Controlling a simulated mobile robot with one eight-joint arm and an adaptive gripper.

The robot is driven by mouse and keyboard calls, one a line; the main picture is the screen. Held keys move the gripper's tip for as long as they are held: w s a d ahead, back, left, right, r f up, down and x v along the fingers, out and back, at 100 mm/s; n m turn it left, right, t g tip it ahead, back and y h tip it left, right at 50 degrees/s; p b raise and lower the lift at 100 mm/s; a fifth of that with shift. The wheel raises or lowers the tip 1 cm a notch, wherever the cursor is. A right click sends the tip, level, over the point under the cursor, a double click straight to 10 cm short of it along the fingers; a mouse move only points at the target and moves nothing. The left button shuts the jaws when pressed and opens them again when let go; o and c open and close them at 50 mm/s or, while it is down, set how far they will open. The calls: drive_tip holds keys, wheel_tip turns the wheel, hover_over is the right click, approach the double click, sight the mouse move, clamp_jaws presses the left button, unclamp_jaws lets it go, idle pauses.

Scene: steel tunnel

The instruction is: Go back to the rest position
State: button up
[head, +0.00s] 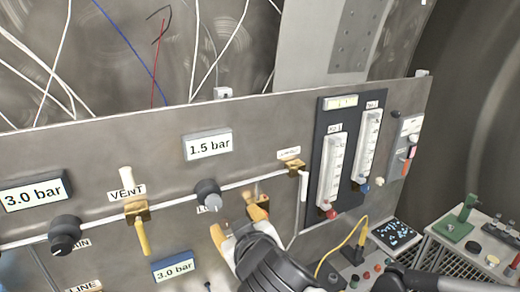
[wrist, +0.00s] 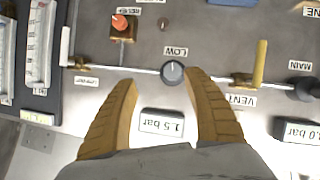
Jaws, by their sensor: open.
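My gripper (head: 238,224) is open and empty in front of the grey steel panel (head: 95,160), low in the middle of the head view. Its two tan fingers also show in the wrist view (wrist: 160,82), spread apart. The grey knob labelled LOW (wrist: 172,72) appears between and just beyond the fingertips there, and the fingers are not closed on it. In the head view this knob (head: 208,194) is up and left of the fingertips. The gap to the panel is hard to judge. No rest position is marked in either view.
The vent valve (head: 141,225) with its yellow handle is left of my gripper. A brass relief valve with an orange knob (wrist: 122,24) is near. Two flow meters (head: 330,170) are on the right. A bench with a green device (head: 457,228) stands lower right, near a yellow cable (head: 346,240).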

drive_tip(key=s+d+f+m+g+h+b, duration=0.15)
drive_tip(key=d+f+m+h+b, duration=0.25)
drive_tip(key=d+f+b, duration=0.9)
drive_tip(key=s+d+f+m+g+b, duration=0.2)
drive_tip(key=s+d+f+b, duration=0.1)
drive_tip(key=d+f, duration=0.4)
drive_tip(key=s+d+f+m+g+h+b, duration=0.1)
drive_tip(key=s+d+f+m+b, duration=0.1)
drive_tip(key=s+d+f, duration=0.3)
wheel_tip(320, 180, down, 4)
drive_tip(key=shift+s+d+r+g+b, duration=0.1)
drive_tip(key=shift+s+d+g+b, duration=0.35)
drive_tip(key=shift+d, duration=0.6)
drive_tip(key=shift+w, duration=0.1)
idle(0.3)
drive_tip(key=n+t+y+p, duration=0.4)
drive_tip(key=n+y+p, duration=0.3)
drive_tip(key=p, duration=1.9)
approach(215, 204)
drive_tip(key=m, duration=0.1)
drive_tip(key=shift+y, duration=0.3)
drive_tip(key=x, duration=1.1)
drive_tip(key=shift+d+b, duration=0.2)
drive_tip(key=shift+b, duration=0.1)
